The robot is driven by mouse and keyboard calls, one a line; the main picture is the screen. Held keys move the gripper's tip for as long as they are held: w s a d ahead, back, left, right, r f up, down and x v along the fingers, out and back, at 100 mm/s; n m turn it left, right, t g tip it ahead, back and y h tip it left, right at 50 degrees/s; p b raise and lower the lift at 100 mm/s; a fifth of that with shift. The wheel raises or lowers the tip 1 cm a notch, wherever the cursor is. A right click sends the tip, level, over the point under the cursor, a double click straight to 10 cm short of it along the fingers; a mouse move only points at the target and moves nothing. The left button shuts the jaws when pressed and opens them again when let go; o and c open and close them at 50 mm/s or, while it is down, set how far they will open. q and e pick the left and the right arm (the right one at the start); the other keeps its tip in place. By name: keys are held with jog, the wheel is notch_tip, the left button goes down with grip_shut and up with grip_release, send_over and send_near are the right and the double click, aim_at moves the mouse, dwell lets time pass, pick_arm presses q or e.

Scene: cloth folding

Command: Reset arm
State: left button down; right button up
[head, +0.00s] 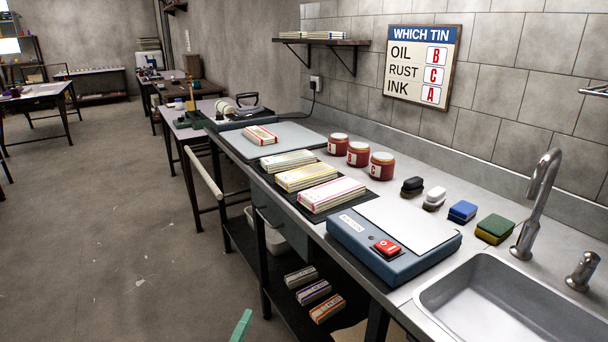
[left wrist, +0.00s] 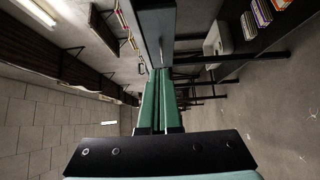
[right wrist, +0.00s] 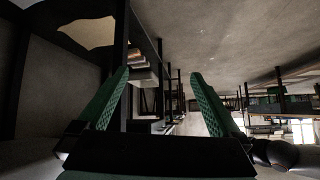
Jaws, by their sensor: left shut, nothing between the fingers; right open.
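In the head view only the green fingertip of my left gripper (head: 241,325) shows at the bottom edge, low and in front of the bench. In the left wrist view my left gripper (left wrist: 158,72) has its two green fingers together with nothing between them. In the right wrist view my right gripper (right wrist: 158,74) has its green fingers wide apart and the gap is empty. My right gripper does not show in the head view. Neither gripper touches anything that I can see.
The bench (head: 397,292) carries folded striped cloths (head: 306,177), a blue device with a red button (head: 388,247), red tins (head: 382,166), brushes (head: 462,211) and a sink (head: 490,300). More folded cloths (head: 314,291) lie on its lower shelf. The floor (head: 130,230) left of the bench is clear.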

pick_arm(q)
jog(key=s+a+f+m+g+p, duration=0.1)
jog(key=s+m+g+p, duration=0.3)
jog(key=s, duration=0.9)
jog(key=s+a+f+m+g+y+p, duration=0.1)
jog(key=s+a+f+m+g+p, duration=0.1)
jog(key=s+m+p, duration=0.7)
jog(key=s+a+m+g, duration=0.1)
jog(key=s+m+g, duration=0.1)
jog(key=s+m, duration=0.2)
jog(key=shift+s+a+f+y+p, duration=0.15)
jog(key=shift+s+f+y+p, duration=0.1)
jog(key=shift+s+y+p, duration=0.1)
pick_arm(e)
jog(key=s+d+r+h, duration=0.1)
jog(key=s+d+r, duration=0.1)
jog(key=r, duration=0.8)
jog(key=shift+d+r+m, duration=0.15)
jog(key=shift+d+m, duration=0.15)
jog(key=shift+d, duration=0.45)
